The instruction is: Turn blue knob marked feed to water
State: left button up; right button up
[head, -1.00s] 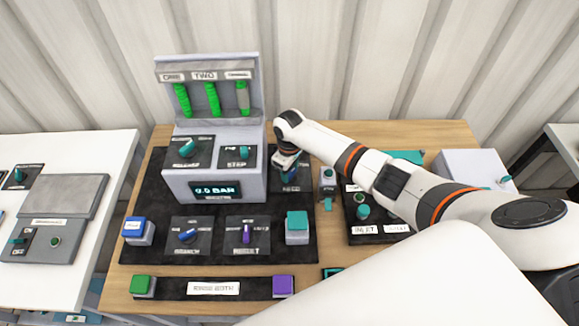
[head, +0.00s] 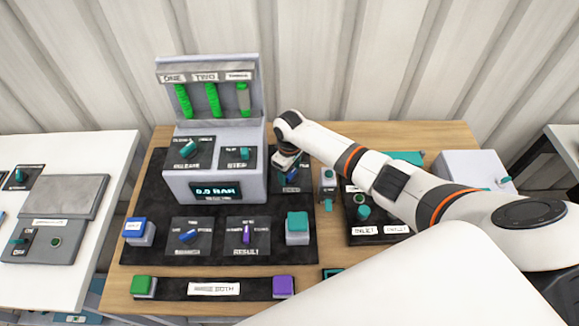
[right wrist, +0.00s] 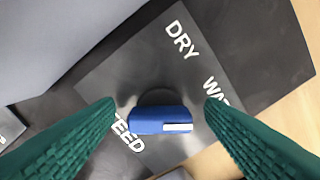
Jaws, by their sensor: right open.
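The blue knob (right wrist: 147,121) sits on a dark plate marked DRY, FEED and a word starting WA, partly hidden by a finger. Its bar lies level across the right wrist view, with a white mark at its right end, on the side of the WA label. My right gripper (right wrist: 159,107) is open, one green finger on each side of the knob, with gaps showing between. In the head view the right gripper (head: 287,159) is over the plate just right of the grey console, and the knob (head: 291,174) shows partly below it. My left gripper is not in view.
The grey console (head: 222,120) with green indicators stands close left of the gripper. A small teal-knobbed switch (head: 328,176) and a dark panel (head: 361,229) are to its right. A teal button (head: 297,224) and a purple-knobbed plate (head: 247,237) lie in front.

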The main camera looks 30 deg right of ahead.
notch_tip(320, 180, up, 12)
jog(key=b, duration=0.2)
dwell(0.7)
